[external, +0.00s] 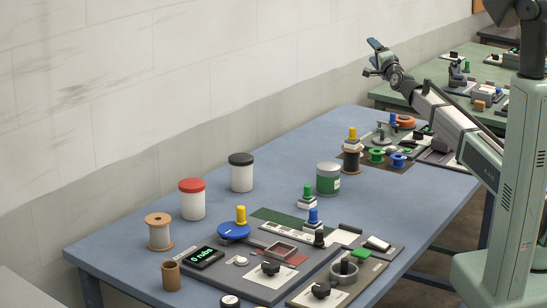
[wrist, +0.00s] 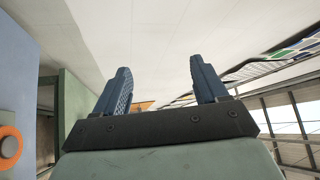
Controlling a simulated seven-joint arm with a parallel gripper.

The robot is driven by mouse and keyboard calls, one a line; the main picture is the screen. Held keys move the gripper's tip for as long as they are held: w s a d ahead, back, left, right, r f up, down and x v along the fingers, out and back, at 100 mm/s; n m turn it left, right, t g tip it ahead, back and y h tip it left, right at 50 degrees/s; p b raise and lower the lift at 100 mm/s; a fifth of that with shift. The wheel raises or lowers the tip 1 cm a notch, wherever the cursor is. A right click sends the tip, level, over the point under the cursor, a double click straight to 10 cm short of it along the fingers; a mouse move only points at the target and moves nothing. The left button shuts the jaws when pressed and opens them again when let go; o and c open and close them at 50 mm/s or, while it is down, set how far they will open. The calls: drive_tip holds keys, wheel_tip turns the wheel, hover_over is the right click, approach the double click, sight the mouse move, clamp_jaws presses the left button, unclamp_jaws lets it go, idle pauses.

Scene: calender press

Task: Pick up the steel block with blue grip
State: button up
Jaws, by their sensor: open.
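A small steel block with a blue grip (external: 313,217) stands upright on the blue table (external: 130,235), at the edge of the dark grey press panel. A similar block with a green grip (external: 307,198) stands just behind it. My gripper (external: 374,58) is raised high above the table's far end, well away from the blue-grip block. Its two blue fingers, spread apart and empty, also show in the wrist view (wrist: 161,80). The wrist view faces the ceiling and walls; the block does not show there.
A green-labelled can (external: 328,179), a white jar with black lid (external: 241,174) and a red-lidded jar (external: 192,201) stand nearby. A yellow knob on a blue disc (external: 234,231) is left of the block.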

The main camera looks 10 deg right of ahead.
drive_tip(key=s+a+r+n+g+y, duration=0.1)
drive_tip(key=s+a+y, duration=0.25)
drive_tip(key=a, duration=0.65)
drive_tip(key=s+a+f+n+g+y, duration=0.1)
drive_tip(key=s+a+f+g, duration=0.3)
drive_tip(key=a, duration=0.3)
drive_tip(key=s+a+f+g+y, duration=0.1)
drive_tip(key=s+a+f+g, duration=0.2)
drive_tip(key=s+a, duration=0.4)
drive_tip(key=n+g+h, duration=0.2)
drive_tip(key=g+h, duration=0.4)
drive_tip(key=g, duration=1)
approach(314, 209)
drive_tip(key=x, duration=0.5)
drive_tip(key=w+x, duration=0.1)
drive_tip(key=x, duration=0.1)
drive_tip(key=shift+s+d+f, duration=0.1)
drive_tip(key=shift+f, duration=0.3)
drive_tip(key=shift+s+x, duration=0.15)
drive_tip(key=shift+x, duration=1.15)
drive_tip(key=shift+s+x, duration=0.2)
drive_tip(key=shift+x, duration=1.1)
drive_tip(key=shift+r, duration=0.15)
